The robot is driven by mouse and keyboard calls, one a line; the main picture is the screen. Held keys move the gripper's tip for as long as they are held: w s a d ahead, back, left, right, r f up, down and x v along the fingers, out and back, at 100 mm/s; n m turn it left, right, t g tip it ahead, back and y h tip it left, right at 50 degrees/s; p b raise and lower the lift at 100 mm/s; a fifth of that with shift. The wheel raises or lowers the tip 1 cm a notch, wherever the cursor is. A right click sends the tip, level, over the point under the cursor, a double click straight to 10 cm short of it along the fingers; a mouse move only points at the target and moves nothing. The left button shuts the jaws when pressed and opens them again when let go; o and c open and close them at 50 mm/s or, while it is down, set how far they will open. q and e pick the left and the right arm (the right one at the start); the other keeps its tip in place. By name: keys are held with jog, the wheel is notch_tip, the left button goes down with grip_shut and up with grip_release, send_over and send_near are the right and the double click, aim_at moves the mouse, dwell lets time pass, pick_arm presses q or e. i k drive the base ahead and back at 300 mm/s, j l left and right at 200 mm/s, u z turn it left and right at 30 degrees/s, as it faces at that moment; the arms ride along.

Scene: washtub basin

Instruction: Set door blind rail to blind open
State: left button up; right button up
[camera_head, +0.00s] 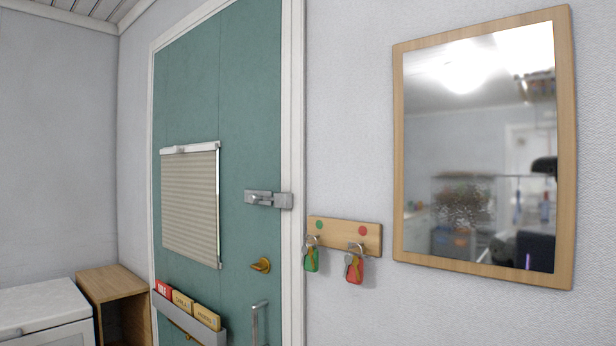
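The door blind (190,205) hangs on the teal door (248,110) in the left half of the head view. Its pleated beige fabric is extended down over a rectangular area. A white rail (190,148) with a small tab runs along its top edge, and a thin light strip runs down its right side. The bottom edge of the blind slants in the picture. Neither of my grippers is in view, and nothing touches the blind.
A metal latch (265,199), a brass knob (261,265) and a file holder (190,318) project from the door. A key rack (345,236) and a framed mirror (568,150) are on the right wall. A wooden shelf (112,283) and white chest (40,305) stand lower left.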

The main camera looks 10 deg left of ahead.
aim_at(176, 149)
jog(key=j+u, duration=0.1)
jog(key=u, duration=0.35)
jog(key=i+u, duration=0.1)
jog(key=u, duration=0.35)
jog(key=i+j+z, duration=0.25)
jog(key=i+j, duration=1.7)
jog(key=j, duration=0.15)
